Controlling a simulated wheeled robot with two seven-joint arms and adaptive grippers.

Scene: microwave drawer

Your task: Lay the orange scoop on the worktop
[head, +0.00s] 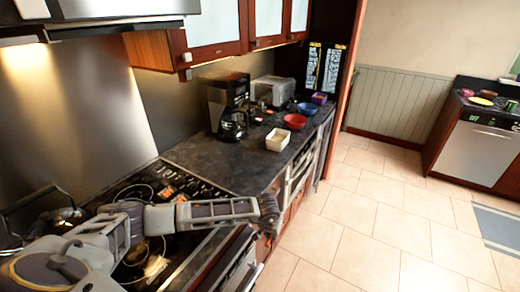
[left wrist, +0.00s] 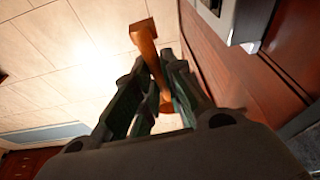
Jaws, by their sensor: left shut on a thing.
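The orange scoop (left wrist: 146,43) shows in the left wrist view, its orange-brown handle between the two dark fingers of my left gripper (left wrist: 155,68). The gripper is shut on it. Part of the scoop is hidden behind the fingers. In the head view my left gripper (head: 269,217) is out past the front edge of the counter, over the floor side, and I cannot make out the scoop there. The dark worktop (head: 205,163) lies behind and to the left of the gripper. My right gripper is in neither view.
A cooktop (head: 150,190) lies under my left arm. A coffee maker (head: 228,105), a white square container (head: 277,139), a red bowl (head: 295,121) and a blue bowl (head: 307,108) stand farther along the worktop. The worktop between cooktop and coffee maker is clear. Open tiled floor (head: 370,220) lies right.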

